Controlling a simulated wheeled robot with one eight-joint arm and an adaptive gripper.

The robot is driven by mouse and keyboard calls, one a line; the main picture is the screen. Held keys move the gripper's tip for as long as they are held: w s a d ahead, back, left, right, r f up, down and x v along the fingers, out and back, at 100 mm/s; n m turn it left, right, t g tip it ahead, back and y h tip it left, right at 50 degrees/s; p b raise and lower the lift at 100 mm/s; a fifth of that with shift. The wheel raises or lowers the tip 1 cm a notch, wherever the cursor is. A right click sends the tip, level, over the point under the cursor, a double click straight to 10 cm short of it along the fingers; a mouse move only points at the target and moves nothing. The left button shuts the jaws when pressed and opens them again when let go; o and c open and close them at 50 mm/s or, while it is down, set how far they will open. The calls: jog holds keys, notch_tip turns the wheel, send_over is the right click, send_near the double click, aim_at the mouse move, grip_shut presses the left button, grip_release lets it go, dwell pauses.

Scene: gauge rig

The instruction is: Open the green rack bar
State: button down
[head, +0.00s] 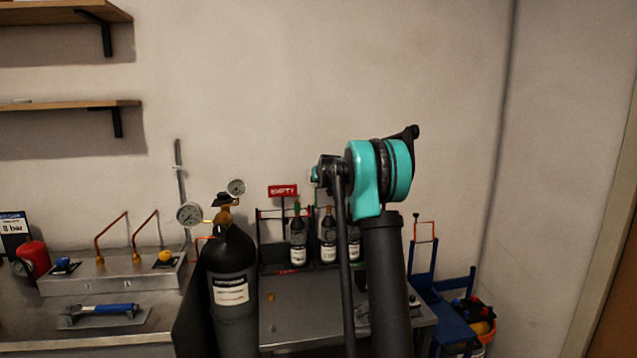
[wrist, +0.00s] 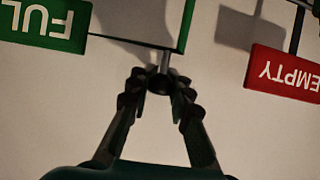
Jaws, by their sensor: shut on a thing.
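The green rack bar (wrist: 140,42) is a thin green frame in the wrist view, seen upside down, with one upright side and one long side. A dark round knob (wrist: 158,84) on a short grey stem stands out from it. My gripper (wrist: 158,92) is shut on this knob, with a fingertip on each side. The green FULL sign (wrist: 45,24) is at the left of the wrist view. In the head view, my arm covers this part of the rack, and my gripper cannot be seen.
A red EMPTY sign (head: 283,191) stands over a rack with several small bottles (head: 298,242). A large black cylinder (head: 232,285) with gauges stands left of my arm. A blue hand truck (head: 425,275) is at the right.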

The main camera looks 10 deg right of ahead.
jog(key=shift+w+g, duration=0.4)
jog(key=shift+w, duration=0.1)
jog(key=shift+f, duration=0.1)
jog(key=c, duration=1.3)
grip_release()
jog(key=shift+c, duration=0.2)
jog(key=v, duration=1.2)
